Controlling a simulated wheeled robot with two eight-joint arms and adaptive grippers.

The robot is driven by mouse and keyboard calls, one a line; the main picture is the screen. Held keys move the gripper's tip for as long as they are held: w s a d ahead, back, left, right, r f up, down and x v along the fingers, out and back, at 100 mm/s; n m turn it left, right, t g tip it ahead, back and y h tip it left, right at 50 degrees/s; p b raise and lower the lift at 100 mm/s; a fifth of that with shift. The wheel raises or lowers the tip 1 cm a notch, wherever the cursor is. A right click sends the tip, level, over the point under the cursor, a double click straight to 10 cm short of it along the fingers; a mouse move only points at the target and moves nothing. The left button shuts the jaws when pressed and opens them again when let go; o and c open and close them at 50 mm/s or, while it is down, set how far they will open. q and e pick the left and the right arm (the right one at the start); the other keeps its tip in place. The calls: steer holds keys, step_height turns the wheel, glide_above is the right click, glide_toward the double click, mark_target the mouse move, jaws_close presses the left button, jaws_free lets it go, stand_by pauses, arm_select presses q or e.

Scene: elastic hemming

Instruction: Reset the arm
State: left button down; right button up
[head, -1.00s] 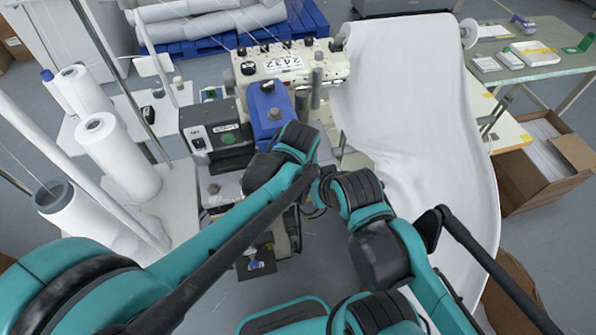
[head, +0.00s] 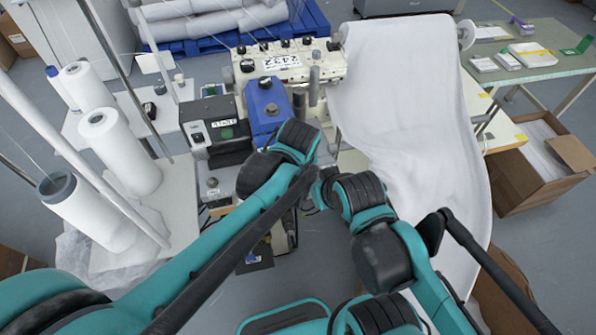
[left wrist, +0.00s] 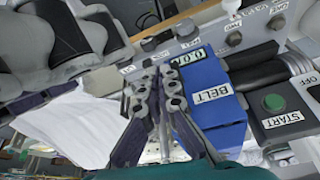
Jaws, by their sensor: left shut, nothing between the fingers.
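My two arms reach forward in the head view and come close together in front of the sewing machine (head: 284,60). The left forearm (head: 225,235) comes from the lower left, and the right arm (head: 372,225) from the lower right. Both grippers are hidden behind the arm links there. In the left wrist view my left gripper (left wrist: 158,78) is shut and empty, its fingers together in front of the blue BELT unit (left wrist: 208,95). I cannot tell whether they touch it. The right gripper does not show clearly in either view.
White fabric (head: 410,120) hangs from a roller and drapes down on the right. White rolls (head: 120,150) stand on the left. A control box with a START button (left wrist: 274,102) is beside the blue unit. An open cardboard box (head: 535,175) stands at the right.

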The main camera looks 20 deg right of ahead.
arm_select(q)
steer(key=p+v, duration=0.1)
steer(key=v, duration=0.5)
steer(key=shift+s+d+r, duration=0.15)
steer(key=shift+s+d, duration=0.15)
steer(key=a+f+n+t+b, duration=0.1)
steer(key=a+f+b, duration=0.15)
steer(key=a, duration=0.65)
steer(key=a+f+n+b, duration=0.1)
steer(key=a+b, duration=0.2)
steer(key=a, duration=0.7)
steer(key=s+a+f+t+b, duration=0.1)
steer(key=s+a+f+b, duration=0.1)
steer(key=a, duration=0.5)
steer(key=s+a+f+n+t+y+b, duration=0.1)
steer(key=s+a+f+b, duration=0.1)
steer(key=a+f, duration=0.3)
steer(key=shift+s+a+n, duration=0.3)
steer(key=shift+s+a, duration=0.6)
steer(key=shift+a, duration=0.15)
